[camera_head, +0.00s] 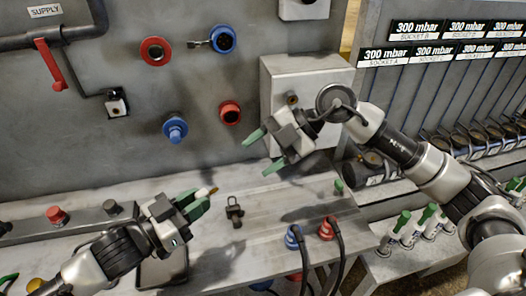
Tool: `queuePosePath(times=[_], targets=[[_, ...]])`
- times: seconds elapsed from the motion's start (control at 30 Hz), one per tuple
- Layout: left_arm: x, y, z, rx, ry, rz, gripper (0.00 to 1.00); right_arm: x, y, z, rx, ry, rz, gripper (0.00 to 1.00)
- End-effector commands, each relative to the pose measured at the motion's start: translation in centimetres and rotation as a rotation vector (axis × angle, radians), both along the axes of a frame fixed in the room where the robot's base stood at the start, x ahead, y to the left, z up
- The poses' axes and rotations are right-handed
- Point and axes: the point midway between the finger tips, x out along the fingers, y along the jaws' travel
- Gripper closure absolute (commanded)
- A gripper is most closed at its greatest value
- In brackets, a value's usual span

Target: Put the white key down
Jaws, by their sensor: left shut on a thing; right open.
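My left gripper (204,199) has green fingertips and is over the grey bench at the lower left. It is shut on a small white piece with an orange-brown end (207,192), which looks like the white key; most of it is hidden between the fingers. My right gripper (262,152) is open and empty in front of the panel, left of the grey box, its green fingertips apart and pointing left.
A small black fitting (234,211) stands on the bench (217,262), right of my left gripper. Blue (292,237) and red (327,229) hose connectors stand at the bench's front right. Red and blue sockets (156,51) are on the panel. A grey box (310,75) juts out.

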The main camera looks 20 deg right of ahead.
Motion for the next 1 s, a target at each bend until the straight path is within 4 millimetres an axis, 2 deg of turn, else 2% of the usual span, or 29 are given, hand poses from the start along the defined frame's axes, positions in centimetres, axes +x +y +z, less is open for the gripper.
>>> queuePosePath(times=[0.17,0.6,0.8,1.0], targets=[[0.0,0.0,0.0,0.0,0.0,0.0,1.0,0.0,1.6,-1.2,0.004,0.001,0.002,0.42],[0.0,0.0,0.0,0.0,0.0,0.0,1.0,0.3,8.1,-5.7,0.003,0.002,0.001,0.42],[0.0,0.0,0.0,0.0,0.0,0.0,1.0,0.3,9.4,-6.7,0.001,0.002,-0.001,0.42],[0.0,0.0,0.0,0.0,0.0,0.0,1.0,0.3,9.7,-6.8,0.001,0.001,-0.001,0.42]])
